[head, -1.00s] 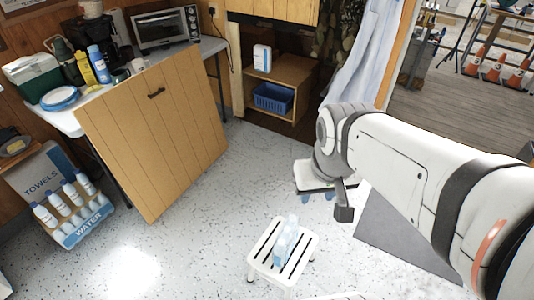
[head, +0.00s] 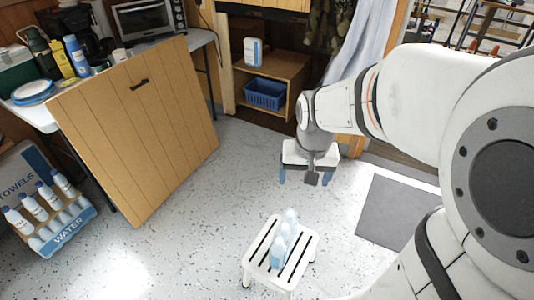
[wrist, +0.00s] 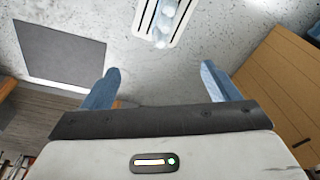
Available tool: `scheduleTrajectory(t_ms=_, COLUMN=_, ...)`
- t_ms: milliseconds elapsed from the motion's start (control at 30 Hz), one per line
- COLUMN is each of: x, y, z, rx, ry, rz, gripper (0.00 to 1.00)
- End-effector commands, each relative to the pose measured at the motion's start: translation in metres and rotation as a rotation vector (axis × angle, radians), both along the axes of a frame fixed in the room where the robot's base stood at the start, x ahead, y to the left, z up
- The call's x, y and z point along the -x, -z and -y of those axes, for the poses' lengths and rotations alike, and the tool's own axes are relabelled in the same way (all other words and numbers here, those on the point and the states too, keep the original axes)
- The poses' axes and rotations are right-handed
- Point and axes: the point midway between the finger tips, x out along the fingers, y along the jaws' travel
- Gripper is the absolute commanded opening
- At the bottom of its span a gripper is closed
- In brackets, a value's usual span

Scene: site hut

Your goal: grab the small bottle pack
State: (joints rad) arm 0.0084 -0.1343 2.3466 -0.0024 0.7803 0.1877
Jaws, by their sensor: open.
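The small bottle pack (head: 281,245) is a light blue and white pack of a few bottles. It stands upright on a white slatted step stool (head: 304,249) on the floor. In the wrist view the pack (wrist: 163,17) is at the top edge, partly cut off, on the stool (wrist: 178,24). My gripper (head: 308,178) is farther back than the stool, its blue fingers pointing down. In the wrist view my gripper (wrist: 160,80) shows its two fingers wide apart with nothing between them. It is apart from the pack.
A larger carton of water bottles (head: 68,234) stands at the left. A wooden panel (head: 140,130) leans against the table. A shelf with a blue basket (head: 265,94) is at the back. A grey mat (head: 398,212) lies right of the stool. Floor around the stool looks clear.

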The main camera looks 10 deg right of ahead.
Motion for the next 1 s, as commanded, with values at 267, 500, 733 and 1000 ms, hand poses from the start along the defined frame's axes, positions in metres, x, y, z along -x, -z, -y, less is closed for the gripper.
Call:
scheduleTrajectory(t_ms=267, x=-0.067, y=0.180, z=0.000, rx=-0.018, ry=0.152, rz=-0.074, gripper=0.83)
scheduleTrajectory(t_ms=500, x=-0.107, y=0.312, z=0.001, rx=-0.026, ry=0.272, rz=-0.123, gripper=0.83)
scheduleTrajectory(t_ms=733, x=-0.122, y=0.375, z=0.001, rx=-0.028, ry=0.333, rz=-0.144, gripper=0.83)
scheduleTrajectory(t_ms=1000, x=-0.124, y=0.405, z=0.000, rx=-0.028, ry=0.342, rz=-0.149, gripper=0.83)
